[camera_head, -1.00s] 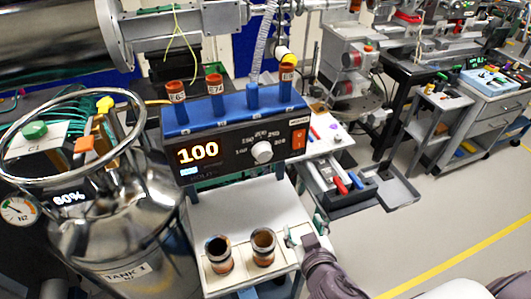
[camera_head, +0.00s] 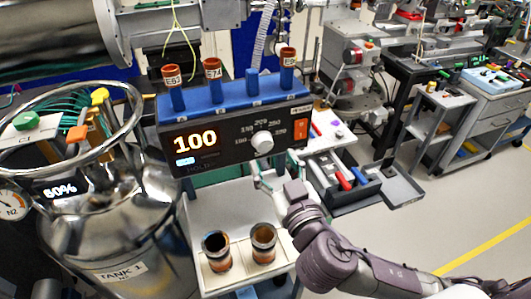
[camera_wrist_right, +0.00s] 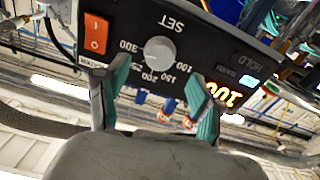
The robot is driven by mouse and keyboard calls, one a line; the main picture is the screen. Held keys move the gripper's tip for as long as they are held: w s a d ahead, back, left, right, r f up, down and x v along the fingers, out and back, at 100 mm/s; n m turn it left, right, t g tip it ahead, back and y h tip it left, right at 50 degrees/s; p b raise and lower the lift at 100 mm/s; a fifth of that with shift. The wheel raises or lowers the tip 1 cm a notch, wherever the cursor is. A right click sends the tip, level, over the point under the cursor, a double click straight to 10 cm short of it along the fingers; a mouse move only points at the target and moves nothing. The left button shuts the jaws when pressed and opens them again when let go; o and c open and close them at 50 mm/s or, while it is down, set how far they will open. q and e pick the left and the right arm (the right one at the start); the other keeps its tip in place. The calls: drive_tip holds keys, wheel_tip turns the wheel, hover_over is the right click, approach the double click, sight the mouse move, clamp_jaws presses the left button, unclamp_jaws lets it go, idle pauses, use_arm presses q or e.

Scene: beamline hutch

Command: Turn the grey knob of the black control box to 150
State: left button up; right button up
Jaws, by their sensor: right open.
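The black control box (camera_head: 222,143) stands in the middle of the head view, its front face showing "100" in orange digits. Its grey knob (camera_head: 262,142) is on the right half of the face, with a printed number scale around it. My right gripper (camera_head: 265,176) is open just below the knob, apart from it in the head view. In the right wrist view the knob (camera_wrist_right: 160,53) lies ahead, between and beyond the two green fingertips (camera_wrist_right: 161,88). My left gripper is not in view.
An orange switch (camera_head: 300,130) sits right of the knob. A blue rack (camera_head: 235,95) with capped tubes is on top of the box. Two open jars (camera_head: 263,243) stand on the white shelf below. A shiny tank (camera_head: 110,235) is at the left.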

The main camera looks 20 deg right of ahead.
sight(265, 146)
drive_tip(key=w+p, duration=0.2)
drive_tip(key=w, duration=0.2)
drive_tip(key=shift+w+r, duration=0.1)
drive_tip(key=shift+w, duration=0.15)
drive_tip(key=shift+w+a, duration=0.1)
drive_tip(key=shift+w, duration=0.5)
drive_tip(key=c, duration=1.1)
